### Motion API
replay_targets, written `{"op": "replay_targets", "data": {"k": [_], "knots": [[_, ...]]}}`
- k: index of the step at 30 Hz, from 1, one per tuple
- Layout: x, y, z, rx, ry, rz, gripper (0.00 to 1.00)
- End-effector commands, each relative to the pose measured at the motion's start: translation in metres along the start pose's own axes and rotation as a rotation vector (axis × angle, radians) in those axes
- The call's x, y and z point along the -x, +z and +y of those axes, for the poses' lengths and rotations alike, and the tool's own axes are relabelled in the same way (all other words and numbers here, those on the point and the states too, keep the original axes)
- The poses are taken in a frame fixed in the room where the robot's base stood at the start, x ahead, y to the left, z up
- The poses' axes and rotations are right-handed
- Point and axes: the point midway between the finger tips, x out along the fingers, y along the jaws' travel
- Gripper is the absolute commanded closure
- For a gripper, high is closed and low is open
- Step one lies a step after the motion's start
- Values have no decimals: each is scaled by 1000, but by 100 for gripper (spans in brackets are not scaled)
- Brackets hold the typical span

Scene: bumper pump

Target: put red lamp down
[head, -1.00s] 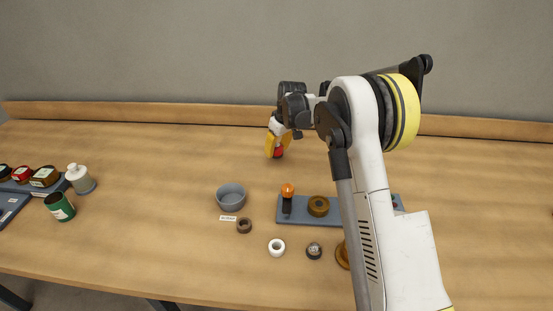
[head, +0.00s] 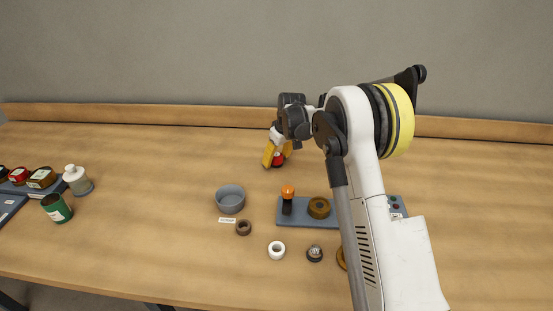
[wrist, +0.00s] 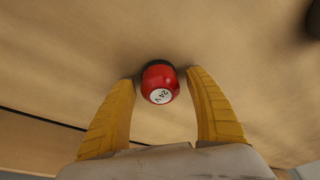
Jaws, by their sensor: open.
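The red lamp (wrist: 160,82) stands between my two yellow fingers in the wrist view, with a white round label on its top and a dark base. A gap shows between it and each finger. In the head view the red lamp (head: 277,159) is on the wooden table near the back, partly hidden by a finger. My gripper (head: 276,157) is open around it, low over the table; it also shows in the wrist view (wrist: 161,92).
A grey tray (head: 302,221) holds an orange-topped lamp (head: 288,196) and a brown ring (head: 318,208). A grey bowl (head: 230,199) and several small rings stand nearby. Jars (head: 56,208) are at the left. The table left of my gripper is clear.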

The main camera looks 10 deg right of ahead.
Motion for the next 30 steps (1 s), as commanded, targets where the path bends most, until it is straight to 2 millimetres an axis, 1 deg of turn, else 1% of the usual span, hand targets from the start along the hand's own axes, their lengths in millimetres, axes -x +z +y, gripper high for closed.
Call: {"op": "replay_targets", "data": {"k": [5, 9, 12, 15, 23, 26, 29, 30], "knots": [[27, -1, 0, 0, 0, 0, 37], [61, -1, 0, 0, 0, 0, 37], [83, -1, 0, -1, 0, 0, 37], [101, -1, 0, -1, 0, 0, 37], [131, 2, -3, -7, 5, 4, 37], [158, 11, -13, -31, 21, 19, 37], [199, 29, -32, -71, 48, 44, 37], [216, 39, -41, -91, 59, 57, 37]]}}
